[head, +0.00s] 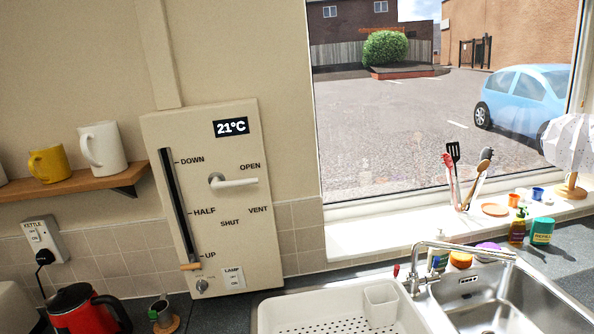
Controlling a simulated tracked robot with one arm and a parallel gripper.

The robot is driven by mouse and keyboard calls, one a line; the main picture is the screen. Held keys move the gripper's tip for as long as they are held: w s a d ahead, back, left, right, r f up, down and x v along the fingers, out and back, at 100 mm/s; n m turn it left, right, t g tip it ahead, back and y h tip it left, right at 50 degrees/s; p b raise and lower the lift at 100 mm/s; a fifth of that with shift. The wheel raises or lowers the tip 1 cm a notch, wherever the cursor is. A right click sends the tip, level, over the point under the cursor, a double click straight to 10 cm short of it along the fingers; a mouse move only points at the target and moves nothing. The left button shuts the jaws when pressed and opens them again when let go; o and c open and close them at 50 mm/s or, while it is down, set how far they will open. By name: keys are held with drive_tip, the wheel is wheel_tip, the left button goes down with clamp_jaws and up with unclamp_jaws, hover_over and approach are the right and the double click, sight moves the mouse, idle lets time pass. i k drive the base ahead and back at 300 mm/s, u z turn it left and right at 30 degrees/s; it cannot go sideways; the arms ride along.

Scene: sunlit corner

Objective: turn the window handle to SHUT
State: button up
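The window handle (234,183) is a white lever on a cream wall panel (240,262), left of the window (385,130). It points right, nearly level, just below the word OPEN (250,166). The word VENT (258,209) is below the lever's tip. The word SHUT (230,223) is below the pivot. My gripper is not in view, and nothing touches the handle. I cannot tell whether the window itself stands open.
The panel also has a slider (190,266) at UP, a knob (202,286) and a lamp switch (233,278). A shelf (75,186) with mugs is left. Below are a red kettle (82,312), a white drainer (300,315) and a tap (440,246).

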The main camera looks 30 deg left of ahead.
sight(217, 183)
drive_tip(key=u, duration=0.1)
drive_tip(key=i, duration=0.9)
drive_tip(key=u, duration=0.45)
